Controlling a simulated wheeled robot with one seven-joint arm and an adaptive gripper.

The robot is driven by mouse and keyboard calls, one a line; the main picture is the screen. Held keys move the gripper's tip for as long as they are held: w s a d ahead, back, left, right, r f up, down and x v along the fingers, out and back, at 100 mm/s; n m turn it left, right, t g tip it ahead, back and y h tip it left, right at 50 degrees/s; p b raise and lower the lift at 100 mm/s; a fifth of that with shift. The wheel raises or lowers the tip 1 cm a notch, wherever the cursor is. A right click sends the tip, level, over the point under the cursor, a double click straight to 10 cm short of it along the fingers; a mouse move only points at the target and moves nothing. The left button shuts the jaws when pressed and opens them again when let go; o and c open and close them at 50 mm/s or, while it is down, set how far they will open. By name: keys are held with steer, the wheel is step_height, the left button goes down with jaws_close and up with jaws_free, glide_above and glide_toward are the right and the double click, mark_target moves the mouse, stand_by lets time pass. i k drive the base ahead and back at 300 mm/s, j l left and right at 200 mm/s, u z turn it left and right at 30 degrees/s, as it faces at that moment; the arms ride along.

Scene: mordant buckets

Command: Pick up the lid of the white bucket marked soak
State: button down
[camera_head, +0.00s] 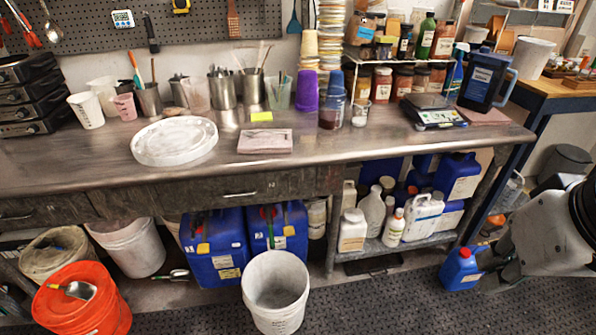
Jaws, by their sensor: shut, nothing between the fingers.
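A round white lid (174,143) lies flat on the left part of the metal bench top. A white bucket (276,290) stands open on the floor in front of the bench. Small print shows low on its side, but I cannot read it as "soak". My gripper (487,272) is at the lower right, low over the floor beside a small blue jug with a red cap (461,270). It is far from the lid and holds nothing. Its fingertips are small and dark here, and I cannot tell if they touch the jug.
A pink block (265,141) lies right of the lid. Cups and metal containers stand behind it. An orange bucket (85,300) with a scoop on top and another white bucket (130,246) stand at lower left. Blue canisters (215,252) fill space under the bench. Dark matting (385,306) is clear.

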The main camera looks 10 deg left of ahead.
mark_target(173, 142)
steer(key=i+j+u, duration=0.2)
steer(key=j, duration=0.55)
steer(key=i+j+u, duration=0.2)
steer(key=i+j, duration=0.2)
steer(key=j, duration=0.3)
steer(key=i+j+u, duration=0.2)
steer(key=i+j, duration=0.15)
steer(key=j, duration=0.3)
steer(key=i+j+u, duration=0.2)
steer(key=i+j, duration=0.2)
steer(key=j, duration=0.2)
steer(key=i+j+u, duration=0.2)
steer(key=i+j, duration=0.25)
